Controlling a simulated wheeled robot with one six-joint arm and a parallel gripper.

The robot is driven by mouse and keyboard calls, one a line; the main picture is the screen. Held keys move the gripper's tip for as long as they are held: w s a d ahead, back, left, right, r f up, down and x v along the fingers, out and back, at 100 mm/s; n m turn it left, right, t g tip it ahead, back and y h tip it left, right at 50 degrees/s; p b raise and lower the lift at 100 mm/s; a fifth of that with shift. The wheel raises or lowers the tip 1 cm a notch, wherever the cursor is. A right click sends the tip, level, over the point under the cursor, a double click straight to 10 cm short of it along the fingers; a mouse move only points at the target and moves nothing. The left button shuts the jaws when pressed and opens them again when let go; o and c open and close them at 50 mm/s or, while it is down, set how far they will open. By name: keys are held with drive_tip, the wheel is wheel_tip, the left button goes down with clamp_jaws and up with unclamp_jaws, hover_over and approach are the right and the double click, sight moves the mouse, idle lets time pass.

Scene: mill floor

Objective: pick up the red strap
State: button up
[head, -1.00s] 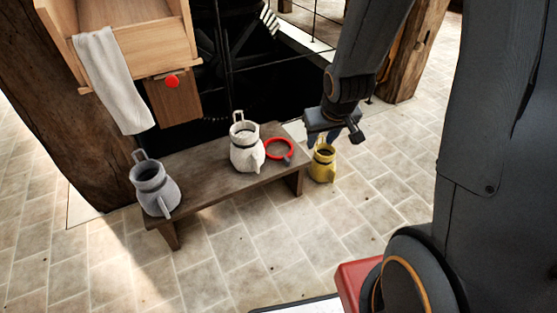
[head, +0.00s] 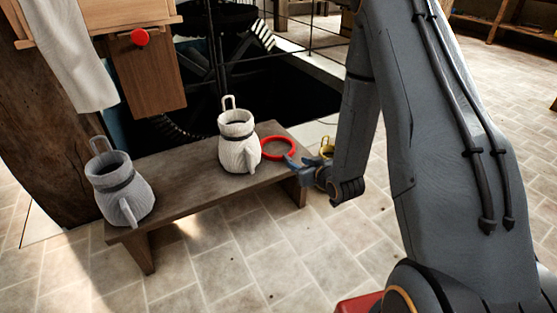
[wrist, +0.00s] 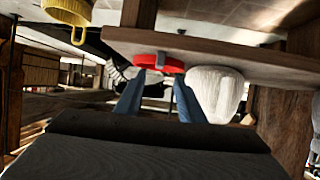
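The red strap (head: 278,148) is a ring lying on the right end of the wooden bench (head: 190,178), just right of the white jug (head: 238,140). In the wrist view the strap (wrist: 172,66) shows a small grey piece on it and lies just beyond my fingertips. My gripper (head: 293,165) is low at the bench's right end, beside the strap. In the wrist view my gripper (wrist: 157,80) has its two blue fingers apart with nothing visible between them. I cannot tell whether a fingertip touches the strap.
A grey jug (head: 120,185) stands on the bench's left end. A yellow jug (head: 327,147) is partly hidden behind my gripper. The tiled floor in front is clear.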

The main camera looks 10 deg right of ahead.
sight(290, 159)
drive_tip(key=shift+t, duration=0.3)
drive_tip(key=shift+f+b+x, duration=0.15)
drive_tip(key=shift+b+x, duration=1.1)
drive_tip(key=shift+x, duration=0.95)
drive_tip(key=shift+f+b+x, duration=0.2)
drive_tip(key=shift+b+x, duration=1)
drive_tip(key=shift+x, duration=0.95)
drive_tip(key=shift+s+d, duration=0.1)
drive_tip(key=shift+s, duration=0.05)
clamp_jaws()
